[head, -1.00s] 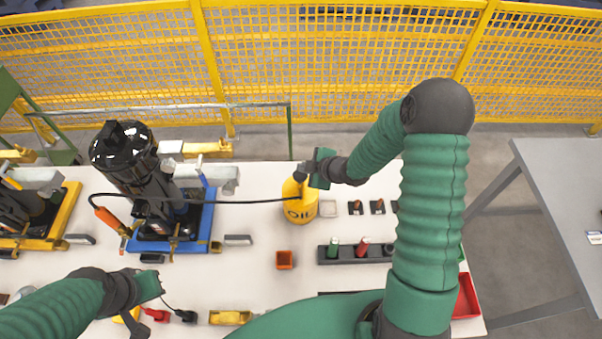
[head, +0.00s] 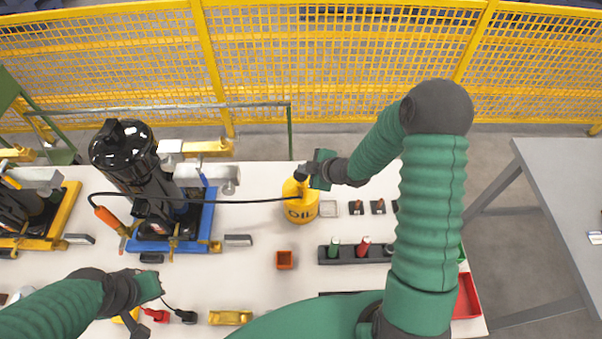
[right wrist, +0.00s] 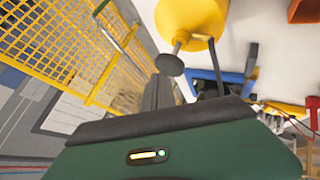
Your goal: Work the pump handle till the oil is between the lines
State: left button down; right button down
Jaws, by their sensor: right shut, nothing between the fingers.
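The yellow oil can (head: 301,211), lettered OIL, stands at the back of the white table. Its pump handle has a dark round knob, clear in the right wrist view (right wrist: 170,65), on a thin stem above the can (right wrist: 188,20). My right gripper (head: 308,172) is shut and empty beside the knob; I cannot tell whether it touches it.
A small orange box (head: 285,260), a dark rack with green and red bottles (head: 352,253) and a yellow block (head: 230,317) lie on the table. Red and black clips (head: 170,316) lie near my left gripper. A yellow mesh fence (head: 330,65) stands behind.

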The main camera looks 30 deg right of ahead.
aim_at(303, 175)
jog(key=shift+a+f, duration=0.1)
jog(key=shift+f, duration=0.05)
jog(key=shift+s+f+b, duration=0.1)
jog(key=shift+f+b, duration=1.35)
jog(key=shift+f, duration=0.1)
dwell(1.1)
dwell(0.4)
jog(key=shift+r+p, duration=1.8)
jog(key=shift+r, duration=0.35)
jog(key=shift+r+p, duration=0.5)
jog(key=shift+r, duration=0.05)
notch_tip(303, 175, up, 4)
jog(key=p, duration=0.3)
jog(key=shift+p, duration=0.3)
jog(key=shift+f, duration=0.1)
